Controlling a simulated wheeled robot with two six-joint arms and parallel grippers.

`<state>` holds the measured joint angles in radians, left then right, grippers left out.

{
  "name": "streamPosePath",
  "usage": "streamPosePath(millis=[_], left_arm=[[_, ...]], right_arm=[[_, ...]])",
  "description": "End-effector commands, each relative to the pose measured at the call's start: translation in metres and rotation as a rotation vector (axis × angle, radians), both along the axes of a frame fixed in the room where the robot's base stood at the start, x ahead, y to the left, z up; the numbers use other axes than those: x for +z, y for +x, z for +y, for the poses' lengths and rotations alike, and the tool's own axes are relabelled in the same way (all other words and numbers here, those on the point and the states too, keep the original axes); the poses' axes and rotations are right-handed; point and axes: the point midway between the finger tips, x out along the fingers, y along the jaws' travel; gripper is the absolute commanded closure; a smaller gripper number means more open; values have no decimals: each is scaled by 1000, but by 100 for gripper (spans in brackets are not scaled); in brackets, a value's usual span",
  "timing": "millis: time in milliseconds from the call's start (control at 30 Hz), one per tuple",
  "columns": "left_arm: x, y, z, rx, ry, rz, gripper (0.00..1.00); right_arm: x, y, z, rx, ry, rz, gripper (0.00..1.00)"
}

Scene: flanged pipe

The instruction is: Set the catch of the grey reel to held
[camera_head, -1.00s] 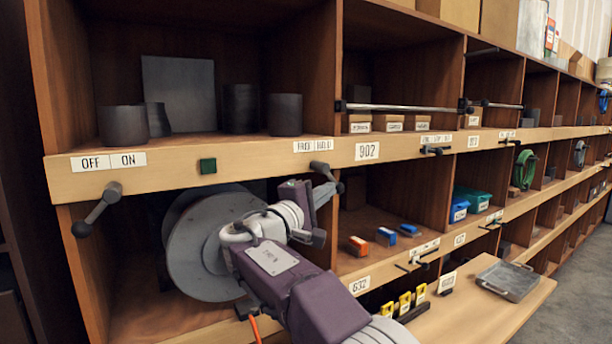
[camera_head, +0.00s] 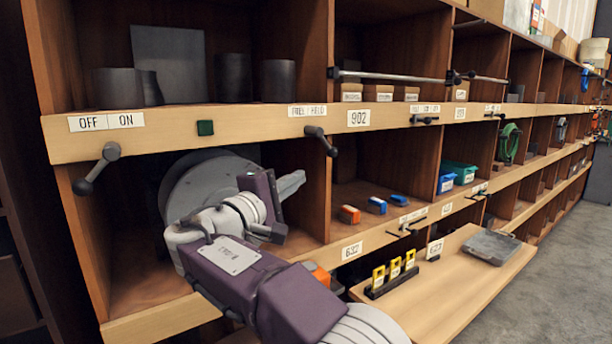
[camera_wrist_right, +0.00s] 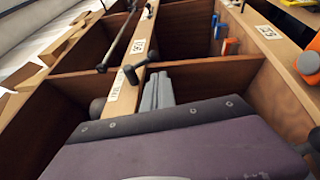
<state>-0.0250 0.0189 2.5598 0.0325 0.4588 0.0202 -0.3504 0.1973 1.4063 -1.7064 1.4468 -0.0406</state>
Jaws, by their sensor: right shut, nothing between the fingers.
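The grey reel (camera_head: 212,190) sits in the lower left bay, partly hidden behind my right arm. Its catch, a dark lever (camera_head: 321,141), is on the beam below the FREE / HELD label (camera_head: 307,110). The lever's knob points down and to the right, toward the HELD side. My right gripper (camera_head: 291,184) is shut and empty, below and left of the catch, apart from it, in front of the reel bay. In the right wrist view, the shut fingers (camera_wrist_right: 158,92) show close to the lever (camera_wrist_right: 131,75). My left gripper is not in view.
Another lever (camera_head: 95,169) is under the OFF / ON label (camera_head: 106,121) at the left, with a green square (camera_head: 205,128) beside it. A bay divider (camera_head: 317,200) stands right of the reel. A shelf with a grey tray (camera_head: 491,247) juts out at the right.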

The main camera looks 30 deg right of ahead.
Motion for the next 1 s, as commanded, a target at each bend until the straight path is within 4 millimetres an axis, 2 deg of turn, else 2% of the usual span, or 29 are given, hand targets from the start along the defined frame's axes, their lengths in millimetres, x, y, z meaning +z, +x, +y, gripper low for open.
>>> streamPosePath(millis=[100, 200, 733, 800, 867, 900, 933, 967, 1000], left_arm=[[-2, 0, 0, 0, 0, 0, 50], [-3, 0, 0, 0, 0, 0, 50], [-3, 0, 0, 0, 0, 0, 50], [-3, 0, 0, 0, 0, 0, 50], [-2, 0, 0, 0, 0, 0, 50], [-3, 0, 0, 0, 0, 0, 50], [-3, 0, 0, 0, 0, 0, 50], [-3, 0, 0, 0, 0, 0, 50], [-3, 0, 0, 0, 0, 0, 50]], right_arm=[[-2, -8, 17, 3, 0, -1, 100], [-3, -12, 24, 1, 0, -1, 100], [-3, -14, 26, 0, 0, -1, 100], [-3, -15, 18, -17, 1, -2, 100], [1, -23, -2, -64, 5, -12, 100], [-8, -31, -23, -112, 4, 20, 100], [-27, -36, -35, -139, 28, 71, 100], [-51, -39, -46, -156, 65, 128, 100], [-86, -43, -57, -164, 131, 209, 100]])
